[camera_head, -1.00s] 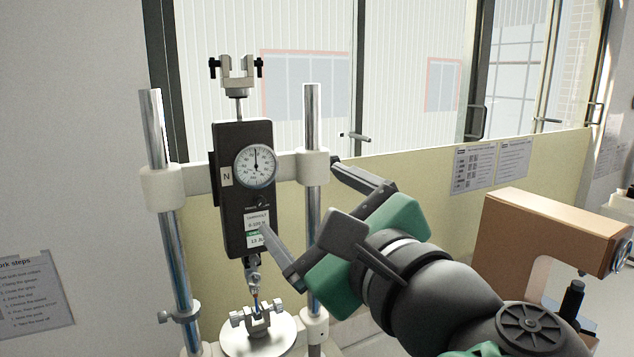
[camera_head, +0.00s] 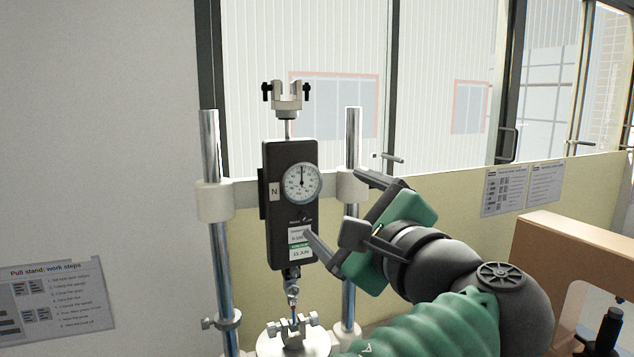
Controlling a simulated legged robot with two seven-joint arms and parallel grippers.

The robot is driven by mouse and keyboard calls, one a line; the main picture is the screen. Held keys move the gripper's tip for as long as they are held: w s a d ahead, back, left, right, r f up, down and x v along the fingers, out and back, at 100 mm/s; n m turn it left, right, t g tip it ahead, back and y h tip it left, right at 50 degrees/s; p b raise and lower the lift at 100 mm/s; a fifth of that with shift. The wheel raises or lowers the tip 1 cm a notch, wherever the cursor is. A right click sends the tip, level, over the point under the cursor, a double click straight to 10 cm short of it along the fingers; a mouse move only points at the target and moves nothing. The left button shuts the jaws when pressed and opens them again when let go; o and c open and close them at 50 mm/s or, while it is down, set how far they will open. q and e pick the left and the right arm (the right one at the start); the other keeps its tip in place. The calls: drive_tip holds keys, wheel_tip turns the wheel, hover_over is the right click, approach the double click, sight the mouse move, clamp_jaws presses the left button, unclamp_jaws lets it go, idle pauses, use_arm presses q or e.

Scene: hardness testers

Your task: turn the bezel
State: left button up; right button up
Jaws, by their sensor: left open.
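The force gauge (camera_head: 278,232) is a dark upright box on the pull stand. Its round white dial (camera_head: 300,186) sits near the top, with a light bezel (camera_head: 320,184) around it and the needle pointing about straight up. My left gripper (camera_head: 333,204) is open and empty, to the lower right of the dial. Its upper finger is right of the bezel, near the stand's right post. Its lower finger is below the dial, over the gauge's label in the picture. The fingers look apart from the bezel, though depth is hard to judge. My right gripper is not in view.
The stand's two metal posts (camera_head: 209,150) flank the gauge, joined by a crossbar (camera_head: 244,193). A clamp (camera_head: 287,98) tops the gauge and a lower clamp (camera_head: 294,329) stands on the round base. A brown machine (camera_head: 575,255) is at right. A work-steps sheet (camera_head: 55,300) hangs at left.

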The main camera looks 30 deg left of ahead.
sight(305, 185)
use_arm(q)
drive_tip(key=p+x, duration=0.2)
drive_tip(key=x, duration=0.4)
drive_tip(key=p+x, duration=0.2)
drive_tip(key=x, duration=0.3)
drive_tip(key=shift+a, duration=0.5)
drive_tip(key=shift+w+a, duration=0.1)
drive_tip(key=shift+w, duration=0.1)
